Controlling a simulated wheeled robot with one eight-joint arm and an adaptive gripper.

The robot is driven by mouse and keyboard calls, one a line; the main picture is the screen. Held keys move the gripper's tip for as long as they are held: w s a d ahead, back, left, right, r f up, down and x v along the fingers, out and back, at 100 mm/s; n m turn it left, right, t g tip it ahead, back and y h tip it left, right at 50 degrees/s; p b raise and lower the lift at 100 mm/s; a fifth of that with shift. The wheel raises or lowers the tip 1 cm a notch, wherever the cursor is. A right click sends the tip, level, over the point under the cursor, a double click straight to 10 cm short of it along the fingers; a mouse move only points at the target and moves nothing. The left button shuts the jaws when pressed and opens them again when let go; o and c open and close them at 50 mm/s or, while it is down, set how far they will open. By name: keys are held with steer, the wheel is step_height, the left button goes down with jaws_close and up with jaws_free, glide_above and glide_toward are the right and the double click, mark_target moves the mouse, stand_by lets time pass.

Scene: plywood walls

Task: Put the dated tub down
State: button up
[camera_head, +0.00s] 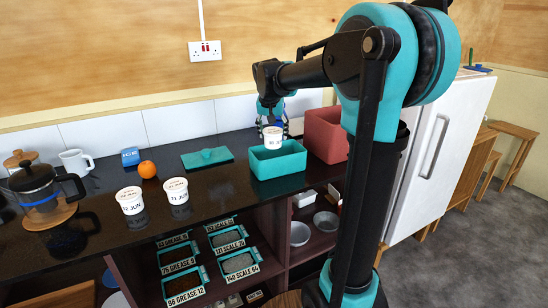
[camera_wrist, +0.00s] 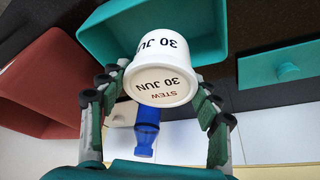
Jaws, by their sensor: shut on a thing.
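My gripper (camera_head: 270,122) is shut on a white tub (camera_head: 272,137) and holds it above the teal box (camera_head: 262,167), near the box's back rim. In the wrist view the tub (camera_wrist: 163,77) sits between the two finger pads and reads "30 JUN" and "STEW". The teal box (camera_wrist: 210,22) lies beyond it there. Two other white dated tubs stand upright on the dark counter, a left one (camera_head: 131,201) reading "JUN" and a right one (camera_head: 175,191) reading "JUN"; their day numbers are hard to read.
A red box (camera_head: 325,133) stands right of the teal box. A flat teal lid with a knob (camera_head: 207,157) lies to its left. An orange (camera_head: 147,169), blue carton (camera_head: 130,157), white mug (camera_head: 76,162) and coffee press (camera_head: 38,186) stand further left. A blue bottle (camera_wrist: 147,128) shows behind the tub.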

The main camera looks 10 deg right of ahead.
mark_target(271, 140)
step_height(271, 140, down, 10)
steer(key=shift+r, duration=0.15)
stand_by(0.3)
steer(key=o, duration=1.3)
steer(key=shift+o, duration=0.2)
steer(key=v, duration=1.2)
steer(key=shift+a, duration=0.1)
